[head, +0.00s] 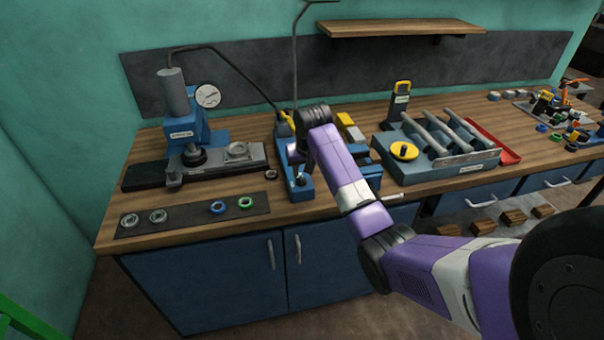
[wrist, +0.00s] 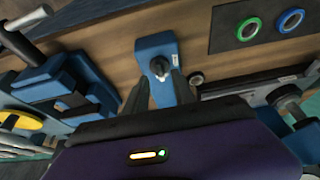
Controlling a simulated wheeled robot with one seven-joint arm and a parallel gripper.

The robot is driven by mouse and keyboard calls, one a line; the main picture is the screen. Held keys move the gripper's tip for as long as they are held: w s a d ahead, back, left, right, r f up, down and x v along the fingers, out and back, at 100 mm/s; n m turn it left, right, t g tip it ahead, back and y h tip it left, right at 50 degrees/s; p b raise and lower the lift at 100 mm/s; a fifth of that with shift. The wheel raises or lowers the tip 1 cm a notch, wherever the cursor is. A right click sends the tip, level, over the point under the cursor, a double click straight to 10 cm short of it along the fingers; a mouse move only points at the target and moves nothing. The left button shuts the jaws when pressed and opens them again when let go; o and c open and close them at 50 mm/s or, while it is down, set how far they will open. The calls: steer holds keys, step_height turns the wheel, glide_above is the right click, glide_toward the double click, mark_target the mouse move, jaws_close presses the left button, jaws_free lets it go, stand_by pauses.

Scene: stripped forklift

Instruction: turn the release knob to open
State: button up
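The release knob (wrist: 158,67) is a small dark knob with a light mark, set on the end of a blue block (wrist: 156,45) in the wrist view. My gripper (wrist: 158,80) is open, with one dark finger on each side of the knob in that view. I cannot tell whether either finger touches it. In the head view the blue block (head: 301,193) stands near the bench's front edge. My arm hides most of the gripper there.
A blue press with a gauge (head: 184,131) stands to the left on the wooden bench. A mat with several rings (head: 185,217) lies at the front left. A blue vise-like fixture (wrist: 55,85) is beside the block. A blue tray with grey bars (head: 437,170) stands to the right.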

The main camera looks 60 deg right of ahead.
mark_target(301, 177)
steer(key=shift+x, duration=1.65)
jaws_close()
